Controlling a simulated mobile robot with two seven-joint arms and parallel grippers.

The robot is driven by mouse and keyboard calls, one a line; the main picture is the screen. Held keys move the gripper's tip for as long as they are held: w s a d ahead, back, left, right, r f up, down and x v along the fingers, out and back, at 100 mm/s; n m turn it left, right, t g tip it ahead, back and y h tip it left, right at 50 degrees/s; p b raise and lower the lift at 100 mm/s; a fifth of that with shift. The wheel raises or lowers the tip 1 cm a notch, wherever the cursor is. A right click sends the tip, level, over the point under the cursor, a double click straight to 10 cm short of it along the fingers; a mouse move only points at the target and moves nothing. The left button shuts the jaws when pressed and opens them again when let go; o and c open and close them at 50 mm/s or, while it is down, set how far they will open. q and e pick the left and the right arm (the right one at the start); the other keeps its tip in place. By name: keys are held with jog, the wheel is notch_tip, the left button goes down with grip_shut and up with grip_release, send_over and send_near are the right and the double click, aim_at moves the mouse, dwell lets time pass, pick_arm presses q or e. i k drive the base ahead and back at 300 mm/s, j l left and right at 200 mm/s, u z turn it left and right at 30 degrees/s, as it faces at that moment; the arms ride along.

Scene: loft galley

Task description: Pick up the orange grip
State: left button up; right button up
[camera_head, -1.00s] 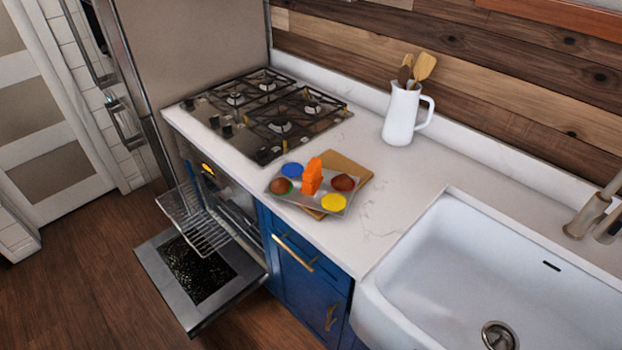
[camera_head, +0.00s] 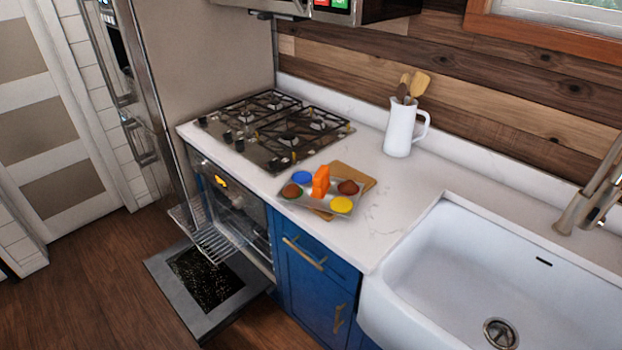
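The orange grip (camera_head: 321,182) stands upright in the middle of a grey metal tray (camera_head: 318,207) on the white counter. Around it on the tray are a blue disc (camera_head: 302,177), a yellow disc (camera_head: 341,205), a brown round item (camera_head: 291,191) at the left and a dark red-brown item (camera_head: 348,188) at the right. The tray lies partly over a wooden board (camera_head: 352,174). Neither of my grippers shows in the head view.
A gas hob (camera_head: 275,130) lies left of the tray. The oven door (camera_head: 205,285) hangs open below, with a wire rack (camera_head: 212,243) pulled out. A white jug (camera_head: 401,130) with wooden utensils stands behind. A white sink (camera_head: 470,270) is at the right; the counter between is clear.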

aim_at(321, 184)
jog(key=i+j, duration=0.35)
jog(key=j, duration=0.15)
jog(key=i+j+u, duration=0.1)
jog(key=i+j, duration=0.25)
jog(key=j, duration=0.1)
